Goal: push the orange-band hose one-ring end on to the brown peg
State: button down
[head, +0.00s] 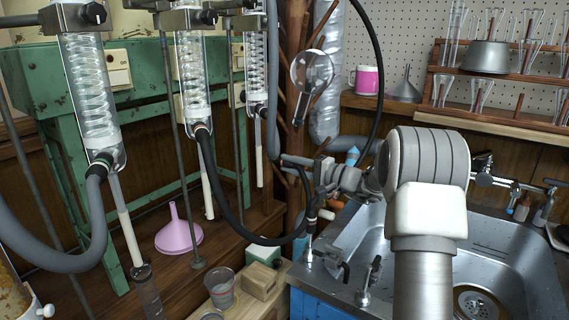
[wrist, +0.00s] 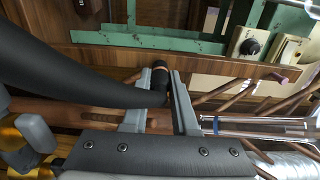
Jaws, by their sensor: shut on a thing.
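In the wrist view my gripper (wrist: 165,80) is shut on a thick black hose (wrist: 90,78). The hose comes in from the upper left and its end, with a dark brownish band, shows between the fingertips. Brown pegs (wrist: 218,93) stick out of the post (wrist: 75,112), right of and behind the fingers. I cannot tell which is the task's peg, and I see no peg inside the hose end.
Glass condensers (head: 93,95) hang on the left before a green frame (head: 35,70). A black hose (head: 222,195) loops from the middle condenser towards my gripper. A pink funnel (head: 179,235) stands on the wooden bench. A metal sink (head: 515,255) with taps lies at right.

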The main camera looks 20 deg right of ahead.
jog(key=shift+w+a, duration=0.2)
jog(key=shift+w, duration=0.05)
dwell(0.3)
jog(key=c, duration=0.6)
grip_release()
